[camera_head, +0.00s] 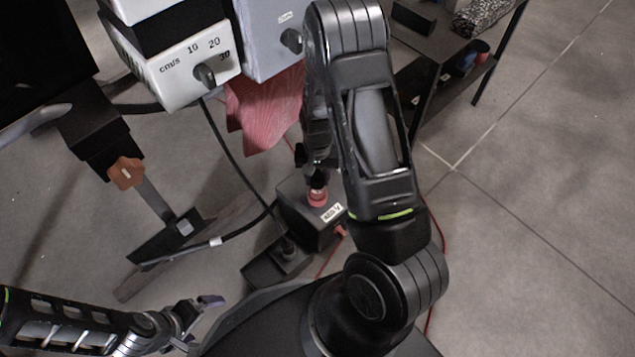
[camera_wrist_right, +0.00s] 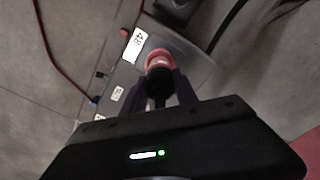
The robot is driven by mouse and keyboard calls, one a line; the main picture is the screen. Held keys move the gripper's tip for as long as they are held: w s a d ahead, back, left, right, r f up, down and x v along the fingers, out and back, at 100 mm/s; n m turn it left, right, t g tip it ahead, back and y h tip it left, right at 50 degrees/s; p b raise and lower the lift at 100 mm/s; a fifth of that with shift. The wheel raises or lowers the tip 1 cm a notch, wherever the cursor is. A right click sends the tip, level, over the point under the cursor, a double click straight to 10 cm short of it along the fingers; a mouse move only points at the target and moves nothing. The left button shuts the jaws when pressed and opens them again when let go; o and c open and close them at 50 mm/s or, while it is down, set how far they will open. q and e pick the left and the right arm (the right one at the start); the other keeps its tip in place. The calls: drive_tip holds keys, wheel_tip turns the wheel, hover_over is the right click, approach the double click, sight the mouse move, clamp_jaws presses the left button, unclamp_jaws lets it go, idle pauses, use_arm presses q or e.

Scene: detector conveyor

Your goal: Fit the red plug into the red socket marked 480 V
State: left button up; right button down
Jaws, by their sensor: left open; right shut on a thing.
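The dark socket box (camera_head: 294,207) stands on the floor in the head view, with a white label reading 480 V on its top. My right gripper (camera_head: 317,180) is above the box, shut on the red plug (camera_head: 317,198). In the right wrist view the plug (camera_wrist_right: 159,62) sits between the fingertips of my right gripper (camera_wrist_right: 160,80), right beside the 480 V label. The red socket is hidden under the plug, and I cannot tell how deep the plug sits. My left gripper (camera_head: 207,311) is open and empty at the lower left, away from the box.
A black plug (camera_head: 288,250) with a cable sits at the box's near side. A dark shelf (camera_head: 440,45) stands at the upper right. Floor at right is clear.

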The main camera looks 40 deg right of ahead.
drive_tip(key=shift+f+b, duration=0.35)
drive_tip(key=shift+f, duration=1)
drive_tip(key=shift+f, duration=0.1)
drive_tip(key=c, duration=0.9)
unclamp_jaws()
drive_tip(key=shift+c, duration=0.2)
drive_tip(key=shift+r, duration=0.55)
wheel_tip(320, 180, up, 11)
drive_tip(key=p, duration=0.4)
drive_tip(key=shift+p, duration=0.35)
